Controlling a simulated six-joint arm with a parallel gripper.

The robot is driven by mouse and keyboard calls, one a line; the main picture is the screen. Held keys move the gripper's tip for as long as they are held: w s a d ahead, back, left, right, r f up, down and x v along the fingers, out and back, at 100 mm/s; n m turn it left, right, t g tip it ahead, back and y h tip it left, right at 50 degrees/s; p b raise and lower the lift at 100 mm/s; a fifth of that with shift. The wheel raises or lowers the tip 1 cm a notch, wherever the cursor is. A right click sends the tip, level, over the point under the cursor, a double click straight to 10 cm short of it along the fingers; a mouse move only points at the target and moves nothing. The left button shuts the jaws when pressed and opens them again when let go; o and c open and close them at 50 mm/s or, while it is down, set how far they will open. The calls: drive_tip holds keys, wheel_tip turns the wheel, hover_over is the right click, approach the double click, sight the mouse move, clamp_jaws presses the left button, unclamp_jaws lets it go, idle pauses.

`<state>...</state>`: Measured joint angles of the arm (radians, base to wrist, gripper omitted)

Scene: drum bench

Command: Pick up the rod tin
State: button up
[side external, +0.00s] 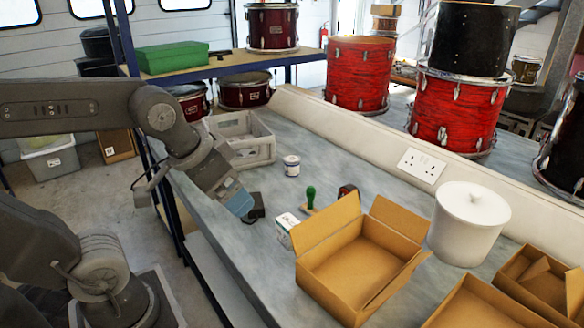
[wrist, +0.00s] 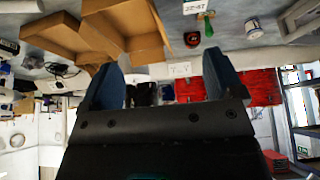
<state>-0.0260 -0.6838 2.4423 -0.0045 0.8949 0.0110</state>
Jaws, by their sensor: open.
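A small white and blue tin (side external: 291,168), which I take as the rod tin, stands upright on the grey bench in the side view. It also shows near the top right of the wrist view (wrist: 253,26). My gripper (side external: 254,208) is low over the bench's near edge, to the left of and nearer the camera than the tin, and apart from it. In the wrist view my gripper (wrist: 163,62) has its two blue fingers spread, with nothing held between them. The tin lies outside the space between the fingers.
A grey crate (side external: 267,150) stands behind the tin. An open cardboard box (side external: 303,282) and a white lidded canister (side external: 468,222) are farther right.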

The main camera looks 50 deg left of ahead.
drive_tip(key=w+a+r+n, duration=0.1)
drive_tip(key=w+a, duration=0.3)
drive_tip(key=w, duration=0.3)
drive_tip(key=w+a+r+n, duration=0.1)
drive_tip(key=w+a+r, duration=0.15)
drive_tip(key=w, duration=0.45)
drive_tip(key=n+g+y, duration=0.1)
drive_tip(key=n+y, duration=0.1)
hover_over(292, 158)
drive_tip(key=s+d, duration=0.2)
drive_tip(key=s, duration=0.4)
wheel_tip(292, 158, down, 14)
drive_tip(key=x, duration=0.8)
drive_tip(key=shift+d, duration=0.1)
drive_tip(key=shift+x, duration=3.1)
drive_tip(key=shift+w+d+r, duration=0.1)
drive_tip(key=shift+w+d, duration=0.05)
drive_tip(key=shift+w, duration=0.05)
drive_tip(key=shift+c, duration=0.4)
drive_tip(key=c, duration=0.9)
drive_tip(key=shift+o, duration=0.2)
drive_tip(key=shift+r, duration=0.15)
